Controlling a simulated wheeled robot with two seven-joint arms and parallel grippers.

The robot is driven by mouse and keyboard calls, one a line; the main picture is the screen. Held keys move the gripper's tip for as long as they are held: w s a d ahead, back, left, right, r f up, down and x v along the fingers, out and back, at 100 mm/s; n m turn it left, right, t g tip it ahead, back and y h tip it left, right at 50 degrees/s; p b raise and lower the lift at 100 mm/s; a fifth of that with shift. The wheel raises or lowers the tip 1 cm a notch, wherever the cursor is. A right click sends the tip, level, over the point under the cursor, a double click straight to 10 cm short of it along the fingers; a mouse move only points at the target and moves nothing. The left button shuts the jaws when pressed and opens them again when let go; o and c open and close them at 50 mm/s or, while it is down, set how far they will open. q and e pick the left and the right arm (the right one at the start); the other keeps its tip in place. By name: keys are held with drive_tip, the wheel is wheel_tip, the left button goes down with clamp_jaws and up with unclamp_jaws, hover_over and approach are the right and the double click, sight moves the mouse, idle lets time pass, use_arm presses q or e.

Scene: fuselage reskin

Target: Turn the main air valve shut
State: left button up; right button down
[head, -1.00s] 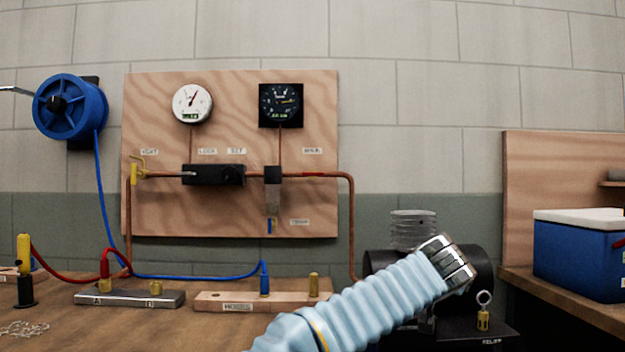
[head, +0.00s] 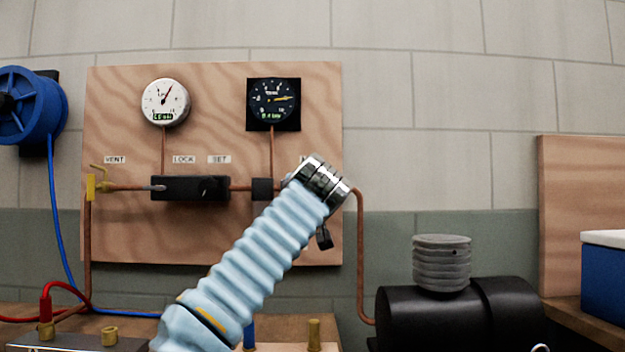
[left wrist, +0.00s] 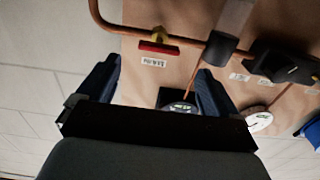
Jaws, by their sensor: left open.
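The main air valve (left wrist: 158,34) shows in the left wrist view as a yellow body on the copper pipe, with a red handle (left wrist: 158,47) lying roughly along the pipe. A label sits beside it on the plywood panel (left wrist: 140,86). In the head view my arm hides the valve. My left gripper (left wrist: 156,68) is open and empty, its dark fingers on either side of the valve in the picture and apart from it. In the head view my left wrist (head: 320,180) is in front of the panel's right part, the fingers mostly hidden. My right gripper is not seen.
A lock block (head: 190,188), a white gauge (head: 165,102) and a black gauge (head: 273,100) are on the panel. A yellow vent valve (head: 91,187) is at its left. A black tank (head: 440,315) stands lower right. A blue hose reel (head: 28,105) hangs left.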

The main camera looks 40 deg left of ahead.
use_arm(q)
drive_tip(key=p+x, duration=0.3)
drive_tip(key=x, duration=0.3)
drive_tip(key=shift+w+a, duration=0.2)
drive_tip(key=shift+w, duration=0.1)
drive_tip(key=shift+c, duration=0.4)
drive_tip(key=c, duration=1)
